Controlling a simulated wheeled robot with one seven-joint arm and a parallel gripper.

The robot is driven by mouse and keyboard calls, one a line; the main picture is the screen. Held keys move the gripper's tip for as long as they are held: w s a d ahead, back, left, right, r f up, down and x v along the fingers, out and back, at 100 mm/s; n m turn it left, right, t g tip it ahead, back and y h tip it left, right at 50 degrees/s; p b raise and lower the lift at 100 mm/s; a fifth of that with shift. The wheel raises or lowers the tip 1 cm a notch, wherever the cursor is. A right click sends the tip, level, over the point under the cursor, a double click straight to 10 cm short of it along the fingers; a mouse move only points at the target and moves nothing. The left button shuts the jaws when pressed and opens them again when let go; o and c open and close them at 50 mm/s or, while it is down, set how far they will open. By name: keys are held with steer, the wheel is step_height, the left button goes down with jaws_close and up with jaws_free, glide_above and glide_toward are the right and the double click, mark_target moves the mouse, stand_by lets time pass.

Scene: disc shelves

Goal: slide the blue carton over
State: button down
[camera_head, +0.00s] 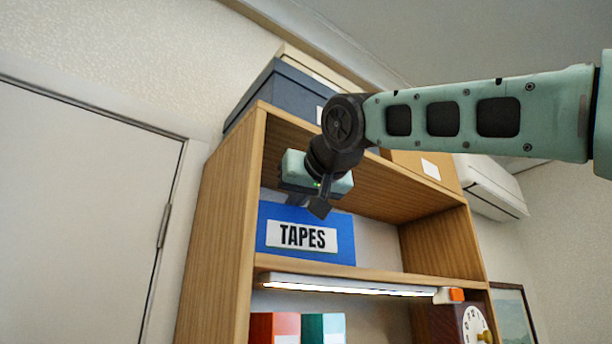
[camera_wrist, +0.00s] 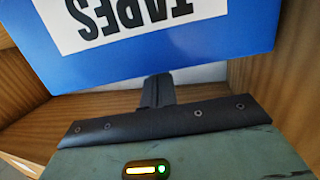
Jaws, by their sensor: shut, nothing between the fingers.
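The blue carton (camera_head: 305,234) with a white TAPES label stands on the upper shelf of the wooden unit, near its left side panel. It fills the top of the wrist view (camera_wrist: 235,45), with its label upside down. My gripper (camera_head: 319,208) is shut and empty, in front of the carton's top edge in the head view. In the wrist view the shut fingers (camera_wrist: 158,90) reach toward the carton's edge. I cannot tell whether they touch it.
The wooden shelf board (camera_head: 385,273) is free to the right of the carton, up to the right panel (camera_head: 442,245). A lit strip (camera_head: 345,286) runs below it. A dark box (camera_head: 268,90) sits on top.

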steer(key=shift+s+d+f, duration=0.1)
steer(key=shift+s+f, duration=0.05)
steer(key=shift+s, duration=0.05)
steer(key=shift+f+b, duration=0.35)
steer(key=shift+b, duration=0.05)
steer(key=shift+f, duration=0.2)
